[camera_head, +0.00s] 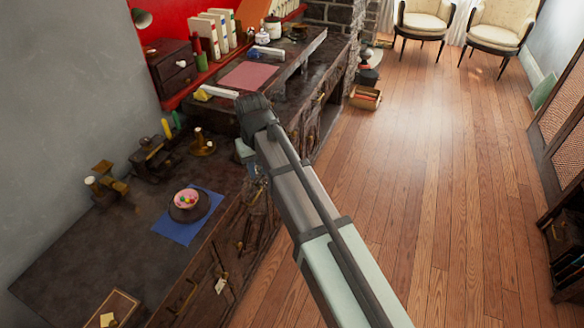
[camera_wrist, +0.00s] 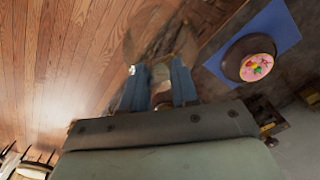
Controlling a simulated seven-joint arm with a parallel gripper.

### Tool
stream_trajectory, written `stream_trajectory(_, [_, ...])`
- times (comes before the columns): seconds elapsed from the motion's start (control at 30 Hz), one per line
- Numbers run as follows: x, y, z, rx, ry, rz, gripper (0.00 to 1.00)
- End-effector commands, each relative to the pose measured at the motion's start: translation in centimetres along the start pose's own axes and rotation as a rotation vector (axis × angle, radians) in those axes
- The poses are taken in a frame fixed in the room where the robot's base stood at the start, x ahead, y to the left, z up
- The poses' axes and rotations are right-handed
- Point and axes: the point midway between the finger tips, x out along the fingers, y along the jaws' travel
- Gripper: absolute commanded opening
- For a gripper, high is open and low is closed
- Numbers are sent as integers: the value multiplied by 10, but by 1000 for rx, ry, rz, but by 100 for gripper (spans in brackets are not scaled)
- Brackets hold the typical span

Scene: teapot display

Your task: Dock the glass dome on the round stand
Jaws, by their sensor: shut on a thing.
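The round stand (camera_head: 188,214) is dark and sits on a blue mat (camera_head: 172,232) on the cabinet top. A pink-topped cake with coloured dots (camera_head: 187,199) is on it. The stand also shows at upper right in the wrist view (camera_wrist: 230,62). My gripper (camera_wrist: 158,82) is shut on the knob of the clear glass dome (camera_wrist: 155,42), whose faint round outline shows beyond the fingers. The dome is held off to the side of the stand, apart from it. In the head view my arm hides most of the gripper and dome.
Brass and dark instruments (camera_head: 152,160) stand along the wall behind the stand. A small framed plate (camera_head: 108,310) lies near the front. A red sheet (camera_head: 249,76) and books (camera_head: 212,32) are farther back. Cabinet top left of the mat is clear; wood floor (camera_head: 430,180) lies to the right.

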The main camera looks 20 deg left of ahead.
Motion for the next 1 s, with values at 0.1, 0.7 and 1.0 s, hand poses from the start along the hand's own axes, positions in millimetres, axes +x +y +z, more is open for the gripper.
stream_trajectory(0.1, [-5,-42,-16,-59,2,-2,0])
stream_trajectory(0.7, [-22,-186,-59,-208,4,-6,0])
stream_trajectory(1.0, [-31,-212,-87,-196,1,-6,0])
